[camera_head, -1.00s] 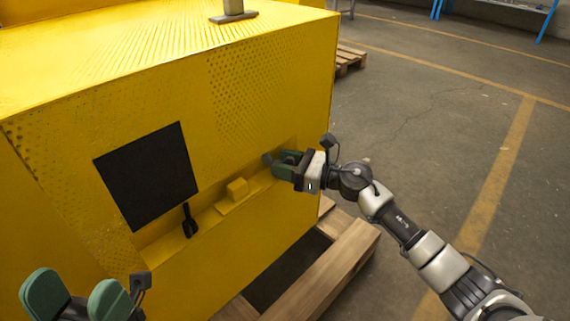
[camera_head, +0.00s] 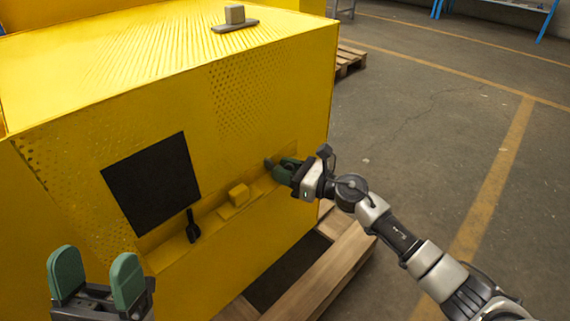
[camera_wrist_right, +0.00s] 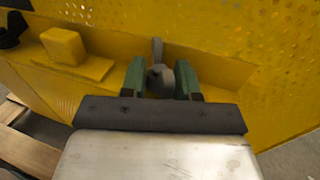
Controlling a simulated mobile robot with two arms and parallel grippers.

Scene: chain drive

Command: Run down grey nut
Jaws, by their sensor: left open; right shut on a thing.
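In the right wrist view a grey nut (camera_wrist_right: 160,78) sits between the green fingers of my right gripper (camera_wrist_right: 161,80), against the yellow housing's front. A grey stem (camera_wrist_right: 157,48) rises beyond it. In the head view my right gripper (camera_head: 284,170) is shut on this part at the right end of the recessed ledge, and its fingers mostly hide it. My left gripper (camera_head: 97,272) is open and empty at the lower left, in front of the housing.
The yellow housing (camera_head: 225,110) stands on a wooden pallet (camera_head: 325,275). Its front has a black square panel (camera_head: 150,185), a black handle-like part (camera_head: 192,228) and a yellow block (camera_head: 239,194) on the ledge. A grey block on a plate (camera_head: 235,18) sits on top.

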